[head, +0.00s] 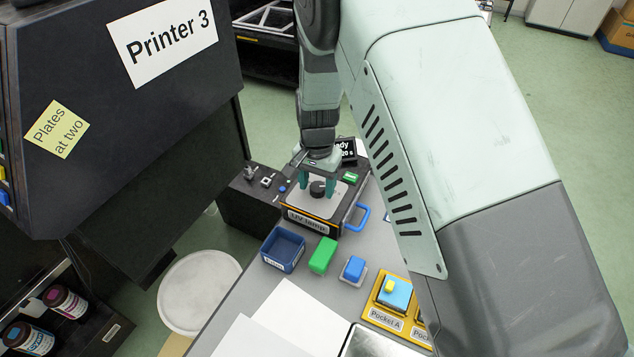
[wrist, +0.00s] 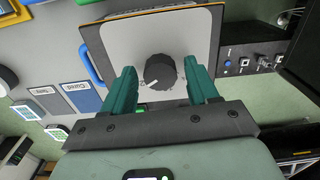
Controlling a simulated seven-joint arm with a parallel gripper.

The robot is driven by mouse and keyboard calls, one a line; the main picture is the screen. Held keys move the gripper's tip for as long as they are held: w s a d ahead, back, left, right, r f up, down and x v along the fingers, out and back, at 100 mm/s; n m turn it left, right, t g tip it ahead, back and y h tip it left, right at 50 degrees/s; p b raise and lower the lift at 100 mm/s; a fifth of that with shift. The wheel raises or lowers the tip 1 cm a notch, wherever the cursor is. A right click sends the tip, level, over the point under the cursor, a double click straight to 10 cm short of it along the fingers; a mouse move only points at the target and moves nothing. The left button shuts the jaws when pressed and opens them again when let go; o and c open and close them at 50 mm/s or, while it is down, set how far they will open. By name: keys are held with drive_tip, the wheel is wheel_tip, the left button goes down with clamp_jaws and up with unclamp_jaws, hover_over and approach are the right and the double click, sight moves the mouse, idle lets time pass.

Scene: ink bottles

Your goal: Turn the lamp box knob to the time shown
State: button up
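The UV lamp box (head: 311,222) stands at the back of the grey table, with a grey top plate and a blue handle (head: 356,217) on its right side. Its black round knob (head: 317,188) sits on the top plate; in the wrist view the knob (wrist: 160,72) shows a white pointer mark. My gripper (head: 318,180) is above the box with its green fingers pointing down. In the wrist view the fingers (wrist: 163,84) are apart on either side of the knob, with a gap to each. A dark display (head: 346,149) behind reads "...ady" and "...20 s", partly hidden by my arm.
A blue bin (head: 283,249), a green block (head: 323,255) and a blue block (head: 354,268) stand in front of the box. A yellow Pocket A holder (head: 383,316) is nearer right. The dark Printer 3 cabinet (head: 130,110) fills the left. White sheets (head: 300,318) lie in front.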

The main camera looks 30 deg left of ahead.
sight(317, 187)
drive_tip(key=shift+o, duration=0.2)
drive_tip(key=shift+r, duration=0.1)
wheel_tip(317, 187, up, 11)
drive_tip(key=shift+f, duration=0.2)
idle(0.6)
drive_tip(key=s+d+r+t+y, duration=0.2)
drive_tip(key=d+r, duration=1.8)
drive_tip(key=s+d+r+t+h, duration=0.2)
drive_tip(key=s+d+r+t, duration=0.1)
drive_tip(key=s+d, duration=1.1)
drive_tip(key=shift+s+d+r+t, duration=0.3)
drive_tip(key=shift+s+r, duration=0.4)
